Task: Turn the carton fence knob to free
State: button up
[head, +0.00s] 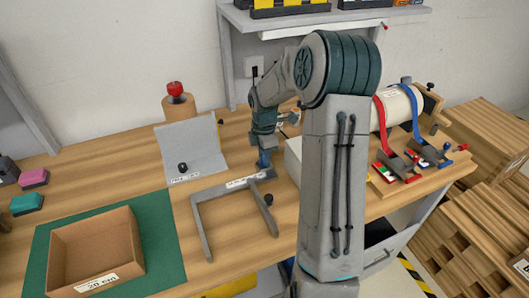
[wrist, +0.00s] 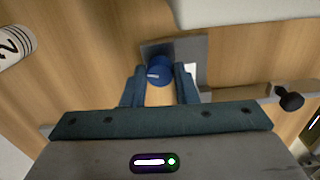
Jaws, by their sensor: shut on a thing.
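The carton fence (head: 203,228) is a grey open frame lying on the wooden bench, with a small white label on its far bar. In the wrist view a blue round knob (wrist: 159,71) sits on a grey plate (wrist: 193,50), between the fingertips of my gripper (wrist: 160,80). My gripper is shut on this blue knob from above. In the head view my gripper (head: 264,160) reaches down at the fence's far right corner and mostly hides the knob. The label's words and the knob's setting are too small to read.
A black knob (head: 268,200) stands on the fence's right side. A cardboard box (head: 75,246) sits on a green mat (head: 160,240) at left. A grey sloped plate (head: 195,150) stands behind the fence. A ribbon roll stand (head: 400,108) is at right, a shelf (head: 320,17) above.

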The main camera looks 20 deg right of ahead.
jog(key=shift+w+r+n, duration=0.1)
jog(key=shift+r+n, duration=0.05)
jog(key=shift+n, duration=0.45)
jog(key=o, duration=1)
notch_tip(320, 180, up, 14)
jog(key=shift+f, duration=0.15)
